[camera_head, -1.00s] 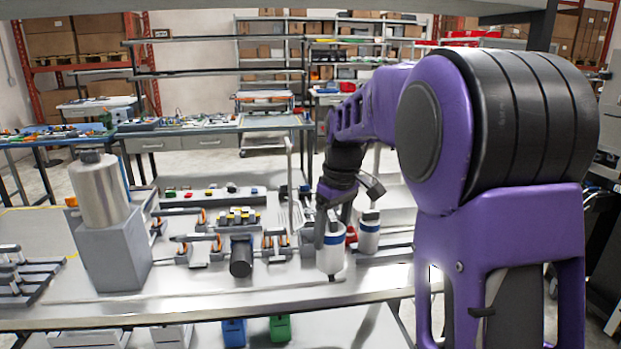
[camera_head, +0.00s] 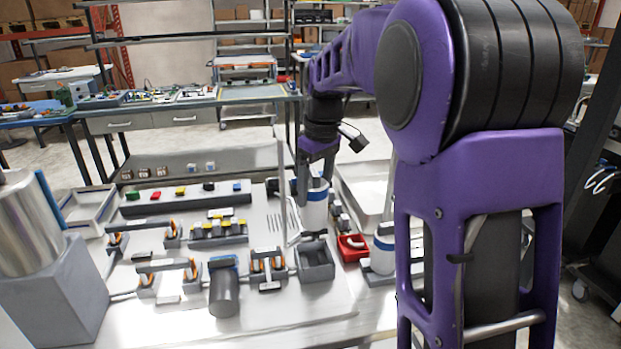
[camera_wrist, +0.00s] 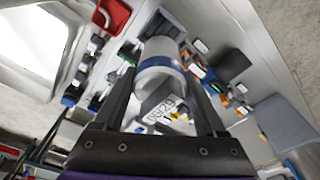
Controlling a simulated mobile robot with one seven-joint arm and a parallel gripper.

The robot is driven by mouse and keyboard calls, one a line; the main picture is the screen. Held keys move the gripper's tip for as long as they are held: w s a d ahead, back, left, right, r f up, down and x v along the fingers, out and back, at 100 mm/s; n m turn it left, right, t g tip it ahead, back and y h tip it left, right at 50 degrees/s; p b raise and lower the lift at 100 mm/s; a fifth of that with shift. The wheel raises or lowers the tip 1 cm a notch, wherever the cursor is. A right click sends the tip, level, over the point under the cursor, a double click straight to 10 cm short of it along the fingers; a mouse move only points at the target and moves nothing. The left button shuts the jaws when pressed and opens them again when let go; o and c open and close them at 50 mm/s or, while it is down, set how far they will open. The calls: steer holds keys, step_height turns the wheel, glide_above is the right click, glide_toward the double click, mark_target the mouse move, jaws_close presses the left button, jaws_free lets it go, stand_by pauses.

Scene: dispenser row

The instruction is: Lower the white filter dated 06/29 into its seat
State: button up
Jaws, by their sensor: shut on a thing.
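My gripper (camera_head: 313,180) is shut on a white filter (camera_head: 314,212) with a blue band. In the head view the filter hangs upright behind an open square grey holder (camera_head: 316,264), which may be its seat. In the wrist view the filter (camera_wrist: 160,82) lies between the two dark fingers (camera_wrist: 165,98), with a label (camera_wrist: 163,110) that seems to read 06/29. A dark square holder (camera_wrist: 158,26) shows just past the filter's far end, partly hidden by it. The filter looks apart from the holder, but its height above the board is hard to tell.
A second blue-banded white filter (camera_head: 382,258) stands at right, partly behind my arm. A red bin (camera_head: 351,247) is beside the grey holder. A pale tray (camera_head: 368,190) lies behind.

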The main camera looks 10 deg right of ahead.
mark_target(315, 230)
steer(key=shift+f+b, duration=2.5)
steer(key=shift+f, duration=0.45)
steer(key=shift+s+f, duration=0.1)
steer(key=shift+f, duration=0.1)
steer(key=shift+f+b, duration=1.45)
steer(key=shift+f, duration=0.9)
steer(key=o, duration=1.6)
steer(key=shift+r, duration=0.1)
steer(key=r+p, duration=0.1)
steer(key=r, duration=0.4)
steer(key=s+d+r+p, duration=0.1)
steer(key=r, duration=0.5)
steer(key=r+p, duration=0.1)
steer(key=r, duration=0.5)
steer(key=shift+s+d+r+p, duration=0.15)
steer(key=shift+s+p, duration=0.15)
steer(key=shift+s, duration=0.1)
